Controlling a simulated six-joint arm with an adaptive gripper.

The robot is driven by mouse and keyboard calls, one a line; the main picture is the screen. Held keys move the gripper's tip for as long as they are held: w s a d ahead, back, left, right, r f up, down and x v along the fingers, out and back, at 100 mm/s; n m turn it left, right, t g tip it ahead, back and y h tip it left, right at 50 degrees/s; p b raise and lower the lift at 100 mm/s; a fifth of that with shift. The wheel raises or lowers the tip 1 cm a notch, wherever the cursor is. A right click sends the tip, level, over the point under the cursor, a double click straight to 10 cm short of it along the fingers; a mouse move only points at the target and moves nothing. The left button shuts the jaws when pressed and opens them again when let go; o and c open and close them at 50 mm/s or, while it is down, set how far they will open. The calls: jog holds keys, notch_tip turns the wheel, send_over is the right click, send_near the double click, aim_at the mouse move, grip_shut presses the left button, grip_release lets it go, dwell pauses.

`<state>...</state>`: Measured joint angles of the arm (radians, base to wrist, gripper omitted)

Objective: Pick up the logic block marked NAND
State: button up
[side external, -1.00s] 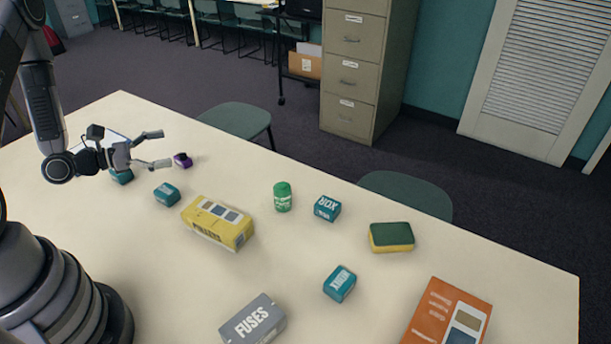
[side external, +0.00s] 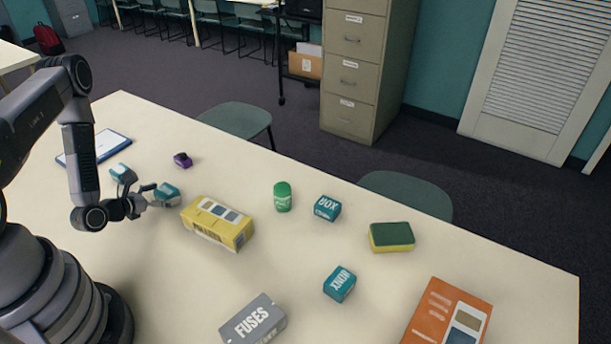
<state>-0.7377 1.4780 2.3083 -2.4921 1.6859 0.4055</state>
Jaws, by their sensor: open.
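Several teal logic blocks lie on the table. One teal block (side external: 168,190) is at my gripper (side external: 163,195), whose open fingers are low beside it; I cannot tell whether they touch it. Another teal block (side external: 121,173) lies behind my gripper to the left, partly hidden. The labels on these two are too small to read. A third block (side external: 327,208) seems to read XOR, upside down. A fourth block (side external: 340,284) seems to read XNOR. I cannot make out NAND on any block.
A yellow box (side external: 217,222) stands close to the right of my gripper. A purple object (side external: 182,160), tablet-like item (side external: 95,147), green container (side external: 283,197), sponge (side external: 391,237), grey FUSES box (side external: 253,320) and orange box (side external: 447,315) are spread over the table (side external: 520,275).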

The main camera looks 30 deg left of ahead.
jog(key=shift+w+f, duration=0.1)
jog(key=shift+w, duration=0.2)
jog(key=c, duration=1.3)
jog(key=shift+o, duration=0.2)
